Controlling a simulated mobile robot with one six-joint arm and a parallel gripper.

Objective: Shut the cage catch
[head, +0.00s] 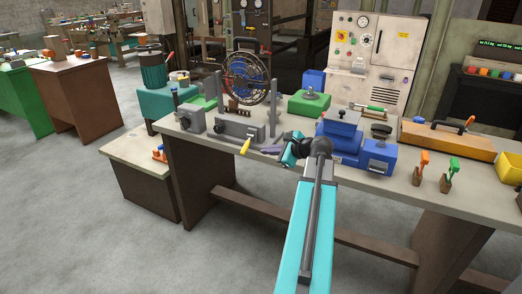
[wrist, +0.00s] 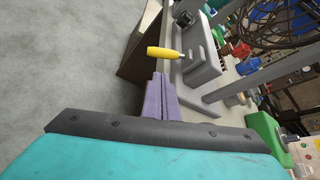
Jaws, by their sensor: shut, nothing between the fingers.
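A round wire cage (head: 246,78) with blue inside stands upright between grey posts on the bench; part of it shows in the wrist view (wrist: 265,22). Below it is a long grey block (head: 236,131), also in the wrist view (wrist: 203,55). A yellow handle (head: 245,146) sticks out from the block's front; in the wrist view the handle (wrist: 163,52) lies just beyond my fingertips. I cannot tell if this is the catch. My gripper (head: 266,150) has purple fingers, pressed together and empty in the wrist view (wrist: 158,78), with a visible gap to the handle.
A blue vise-like machine (head: 352,148) stands right of my gripper. A green block (head: 309,103) sits behind, and a grey device (head: 190,115) stands left of the cage. An orange case (head: 450,138) lies on the right. Floor in front of the bench (head: 110,215) is clear.

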